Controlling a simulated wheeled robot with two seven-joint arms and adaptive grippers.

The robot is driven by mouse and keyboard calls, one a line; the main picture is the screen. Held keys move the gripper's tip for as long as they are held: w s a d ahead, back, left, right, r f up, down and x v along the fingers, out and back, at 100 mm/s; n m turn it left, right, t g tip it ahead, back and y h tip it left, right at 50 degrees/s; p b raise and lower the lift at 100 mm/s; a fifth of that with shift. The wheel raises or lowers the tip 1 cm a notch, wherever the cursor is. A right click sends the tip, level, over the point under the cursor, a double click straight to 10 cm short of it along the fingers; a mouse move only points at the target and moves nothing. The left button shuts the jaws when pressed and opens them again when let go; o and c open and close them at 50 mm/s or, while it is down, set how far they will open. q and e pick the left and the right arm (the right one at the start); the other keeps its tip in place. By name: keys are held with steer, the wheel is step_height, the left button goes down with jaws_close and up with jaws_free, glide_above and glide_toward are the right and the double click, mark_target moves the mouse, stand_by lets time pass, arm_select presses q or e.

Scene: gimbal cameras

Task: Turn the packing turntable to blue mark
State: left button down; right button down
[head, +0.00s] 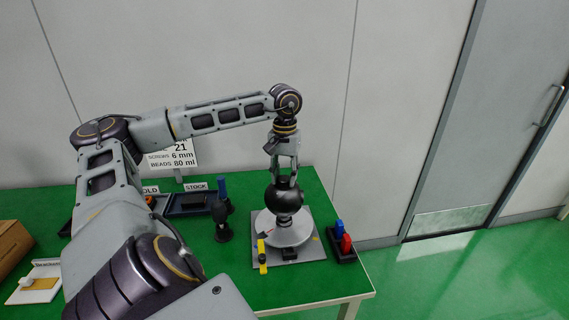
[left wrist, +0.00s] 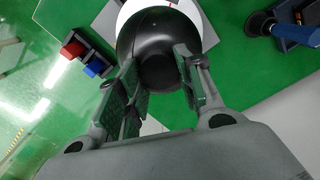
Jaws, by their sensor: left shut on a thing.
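The packing turntable is a pale round disc (head: 265,228) on a grey square plate (head: 313,248) near the front right of the green table. A black ball-shaped piece (head: 284,200) stands over the disc; it also shows in the left wrist view (left wrist: 150,35). My left gripper (head: 284,182) comes down from above and is shut on this black ball, with one finger on each side in the left wrist view (left wrist: 160,88). A yellow marker (head: 262,252) sits at the plate's front left. I cannot make out a blue mark on the turntable. My right gripper is out of view.
A black holder with a blue piece (head: 339,228) and a red piece (head: 346,244) stands right of the plate. A dark upright tool (head: 222,222) stands to the left. Trays (head: 188,209) and a sign (head: 181,154) are behind. A cardboard box (head: 12,243) is far left.

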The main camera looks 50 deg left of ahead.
arm_select(q)
steer(key=c, duration=0.9)
jaws_free()
steer(key=shift+c, duration=0.2)
steer(key=shift+r, duration=0.2)
steer(key=shift+r, duration=3.55)
